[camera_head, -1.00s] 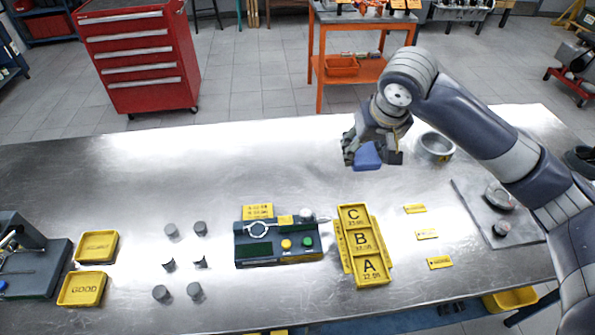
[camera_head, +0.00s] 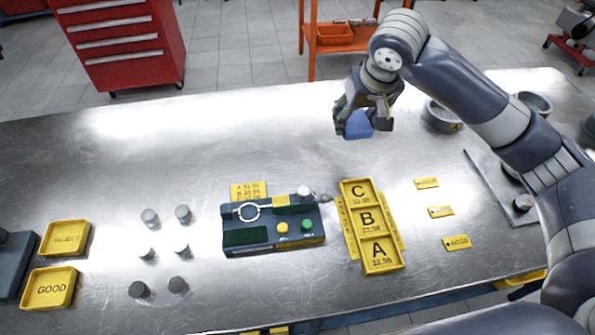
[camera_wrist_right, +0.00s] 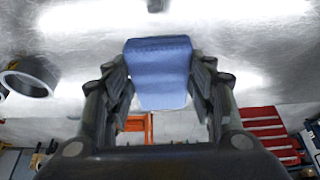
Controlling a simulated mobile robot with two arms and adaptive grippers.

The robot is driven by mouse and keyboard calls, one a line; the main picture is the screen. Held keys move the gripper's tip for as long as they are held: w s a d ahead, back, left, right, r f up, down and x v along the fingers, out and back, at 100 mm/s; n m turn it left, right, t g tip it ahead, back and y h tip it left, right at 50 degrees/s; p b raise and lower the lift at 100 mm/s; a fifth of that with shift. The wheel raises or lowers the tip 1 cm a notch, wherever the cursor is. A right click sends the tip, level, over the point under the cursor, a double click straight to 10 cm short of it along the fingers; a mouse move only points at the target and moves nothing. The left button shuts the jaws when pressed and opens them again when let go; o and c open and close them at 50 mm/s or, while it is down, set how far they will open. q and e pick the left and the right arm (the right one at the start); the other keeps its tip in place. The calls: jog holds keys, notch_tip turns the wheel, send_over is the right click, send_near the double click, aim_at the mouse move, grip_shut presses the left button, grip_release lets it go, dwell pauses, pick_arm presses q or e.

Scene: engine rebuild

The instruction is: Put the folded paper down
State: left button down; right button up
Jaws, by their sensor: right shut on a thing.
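The folded paper (camera_head: 358,125) is a small blue piece between the fingers of my right gripper (camera_head: 362,118). In the right wrist view the blue folded paper (camera_wrist_right: 160,75) sits between the two fingers of the right gripper (camera_wrist_right: 160,88), which is shut on it. The gripper is over the back part of the metal table (camera_head: 240,130), behind the yellow A/B/C tray. I cannot tell the exact gap between paper and table. My left gripper is not in view.
The yellow A/B/C tray (camera_head: 344,228), a gauge device (camera_head: 272,228), several grey cylinders, yellow tags (camera_head: 440,211), and the GOOD (camera_head: 50,288) and REJECT (camera_head: 65,238) trays stand nearer. A metal ring (camera_head: 440,117) is right of the gripper. The back left tabletop is clear.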

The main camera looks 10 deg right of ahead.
aim_at(345, 162)
notch_tip(345, 162, down, 2)
jog(key=shift+w+f+b, duration=0.1)
jog(key=shift+f+b, duration=0.05)
jog(key=shift+b, duration=0.45)
notch_tip(345, 162, down, 10)
jog(key=shift+f, duration=0.1)
jog(key=shift+p, duration=0.3)
jog(key=o, duration=0.9)
jog(key=shift+f, duration=0.1)
jog(key=shift+o, duration=0.2)
